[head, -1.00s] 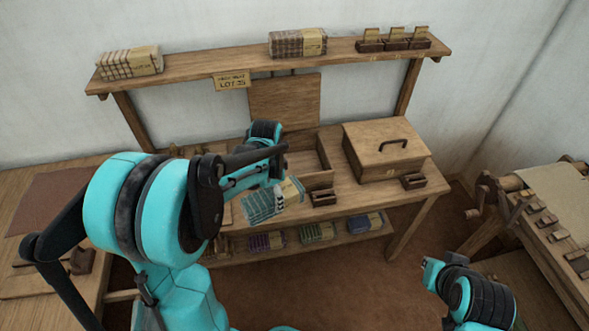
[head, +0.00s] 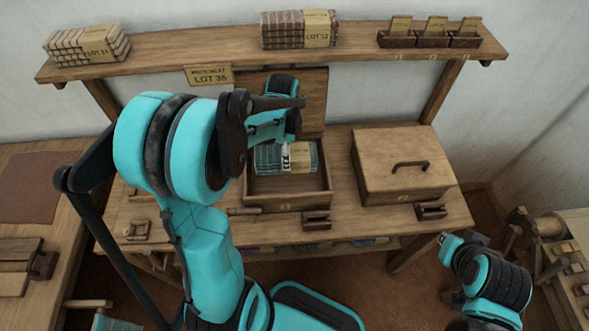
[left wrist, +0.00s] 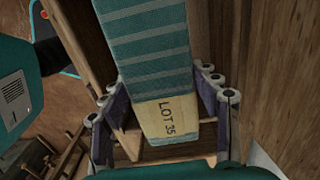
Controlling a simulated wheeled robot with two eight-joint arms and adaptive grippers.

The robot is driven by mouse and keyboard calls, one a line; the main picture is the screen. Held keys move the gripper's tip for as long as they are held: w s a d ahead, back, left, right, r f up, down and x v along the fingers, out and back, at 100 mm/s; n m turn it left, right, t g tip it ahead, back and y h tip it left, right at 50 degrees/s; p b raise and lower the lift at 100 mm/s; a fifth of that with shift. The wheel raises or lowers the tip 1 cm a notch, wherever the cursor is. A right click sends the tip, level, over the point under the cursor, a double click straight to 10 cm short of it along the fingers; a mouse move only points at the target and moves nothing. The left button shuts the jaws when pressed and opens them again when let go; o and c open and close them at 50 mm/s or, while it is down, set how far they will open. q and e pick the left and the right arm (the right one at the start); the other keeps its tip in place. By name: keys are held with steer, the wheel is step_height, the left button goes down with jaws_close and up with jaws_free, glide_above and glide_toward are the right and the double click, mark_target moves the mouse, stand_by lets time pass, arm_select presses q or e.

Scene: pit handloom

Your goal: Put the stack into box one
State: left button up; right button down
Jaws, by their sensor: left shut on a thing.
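The stack (head: 270,159) is folded teal striped cloth with a cream paper band. In the left wrist view the stack (left wrist: 145,45) shows its band marked LOT 35. My left gripper (left wrist: 162,98) is shut on it, one finger along each side. In the head view my left gripper (head: 285,148) is partly hidden by its own arm. The stack is within the outline of the open wooden box (head: 287,201), below its raised lid; whether it touches the floor I cannot tell. My right gripper's jaws cannot be made out at the lower right.
A closed wooden box (head: 385,150) with a dark handle stands to the right. Small wooden holders (head: 317,220) sit along the bench's front edge. The shelf (head: 200,57) above carries two banded cloth stacks and card holders. A sign (head: 209,76) reads LOT 35.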

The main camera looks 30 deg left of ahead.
arm_select(q)
step_height(320, 180, down, 10)
steer(key=b, duration=0.3)
steer(key=shift+r+b, duration=0.1)
steer(key=shift+b, duration=0.25)
steer(key=o, duration=1.3)
steer(key=shift+c, duration=0.2)
